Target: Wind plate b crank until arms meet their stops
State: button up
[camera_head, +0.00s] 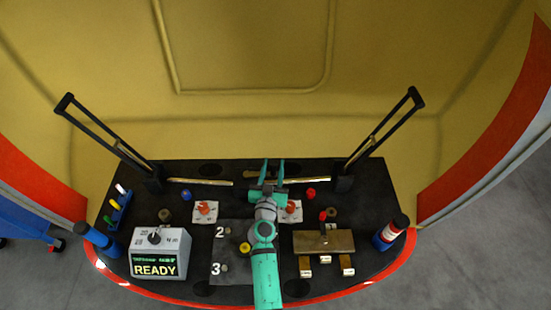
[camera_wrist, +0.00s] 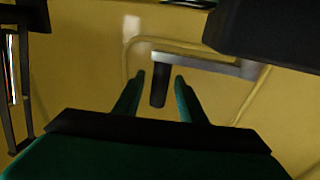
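My gripper (camera_head: 273,164) is at the back middle of the black worktop, with its two teal fingers apart. In the wrist view the fingers (camera_wrist: 160,78) are open, with a dark cylindrical grip (camera_wrist: 158,86) showing between them and gaps on both sides. The grip hangs from a grey crank bar (camera_wrist: 195,60) that runs right to a large dark block (camera_wrist: 268,32). I cannot tell how deep the grip sits between the fingers. Two black arms slant up and outward, one at left (camera_head: 108,134) and one at right (camera_head: 382,134). No plate b label is readable.
A grey box (camera_head: 160,240) with a READY display stands front left. A brass block (camera_head: 323,242) sits front right. Red parts on white squares (camera_head: 205,211), bottles (camera_head: 392,232) and brass bars (camera_head: 200,182) surround my arm. A yellow wall (camera_head: 250,120) rises behind.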

jog(key=shift+w+d, duration=0.15)
jog(key=shift+w, duration=0.75)
jog(key=shift+w+d, duration=0.15)
jog(key=shift+w, duration=0.7)
grip_shut()
